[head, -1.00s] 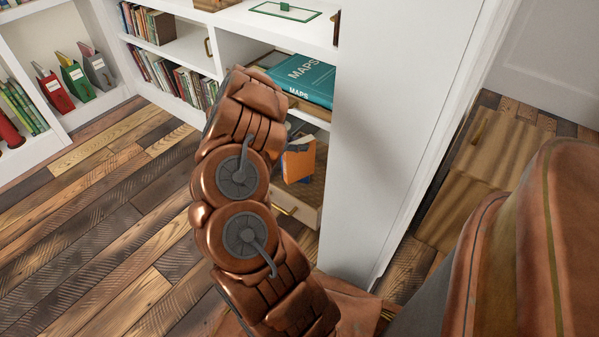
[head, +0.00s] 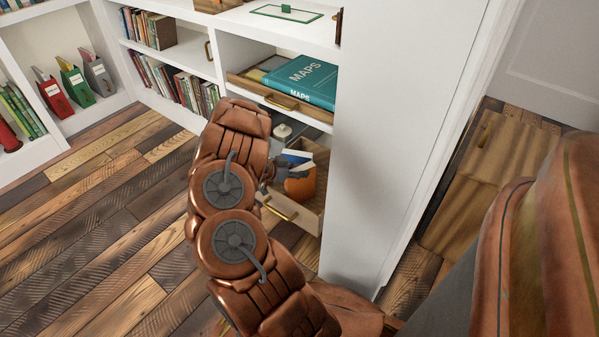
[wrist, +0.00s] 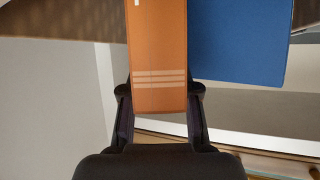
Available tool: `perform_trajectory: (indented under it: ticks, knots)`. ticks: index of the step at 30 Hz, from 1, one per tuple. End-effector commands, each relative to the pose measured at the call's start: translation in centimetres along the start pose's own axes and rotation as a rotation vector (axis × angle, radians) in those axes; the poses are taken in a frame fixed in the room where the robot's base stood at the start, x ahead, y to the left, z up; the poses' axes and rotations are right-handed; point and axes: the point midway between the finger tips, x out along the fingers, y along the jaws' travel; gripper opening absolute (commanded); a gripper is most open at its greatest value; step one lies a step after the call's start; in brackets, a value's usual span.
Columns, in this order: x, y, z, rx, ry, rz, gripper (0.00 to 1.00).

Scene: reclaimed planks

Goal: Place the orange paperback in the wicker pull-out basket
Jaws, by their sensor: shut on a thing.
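The orange paperback (head: 301,186) is in my gripper, which is mostly hidden behind my arm in the head view. In the wrist view the paperback (wrist: 158,60) stands between the two fingers of my gripper (wrist: 160,103), which are shut on its near end. In the head view the paperback is at the open lower pull-out, which I take for the wicker basket (head: 311,217), with a brown inside and a brass handle. I cannot tell whether the paperback touches its floor. A blue book (wrist: 238,42) is beside the paperback, also visible in the head view (head: 297,157).
Above the pull-out, a wooden tray (head: 262,89) holds a teal MAPS book (head: 299,80). A small pale object (head: 283,130) sits at the back of the lower pull-out. A white cabinet side panel (head: 385,130) stands close on the right. The plank floor at left is clear.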

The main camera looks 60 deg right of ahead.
Motion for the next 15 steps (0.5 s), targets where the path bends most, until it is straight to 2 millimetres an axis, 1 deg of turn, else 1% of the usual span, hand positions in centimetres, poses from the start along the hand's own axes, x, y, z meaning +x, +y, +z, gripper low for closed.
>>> perform_trajectory:
  ticks: [6,7,14,15]
  knots:
    - [0.02,-0.02,0.04,0.0,0.001,0.0,0.0]
    - [0.06,0.0,0.11,0.0,0.001,0.0,0.32]
    - [0.05,0.0,0.11,0.0,0.0,0.0,0.55]
    - [0.05,-0.01,0.11,0.0,0.0,0.0,0.56]
